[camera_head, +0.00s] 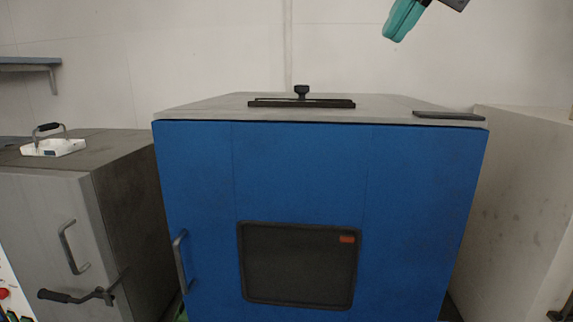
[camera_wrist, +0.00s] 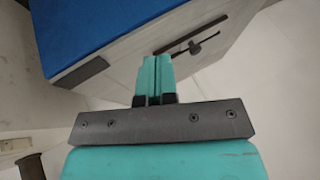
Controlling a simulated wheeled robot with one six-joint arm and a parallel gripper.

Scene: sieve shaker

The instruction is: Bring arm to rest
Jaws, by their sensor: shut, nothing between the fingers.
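My gripper (camera_head: 403,20) shows at the top right in the head view, above the blue cabinet and well clear of it. In the wrist view my gripper (camera_wrist: 153,80) has its two teal fingers side by side, shut with nothing between them. The blue cabinet (camera_head: 200,190), with a grey top, stands in the middle of the head view; its blue side (camera_wrist: 75,35) also shows at the upper left of the wrist view. Its dark window (camera_head: 299,265) and door handle (camera_head: 180,262) face me. The door looks closed.
A black knob on a dark bar (camera_head: 302,100) rises from the cabinet top, and a flat dark pad (camera_head: 448,115) lies at its right. A grey cabinet (camera_head: 45,210) with a white handled tray (camera_head: 53,148) stands left. A pale block (camera_head: 520,190) stands right. Space above is free.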

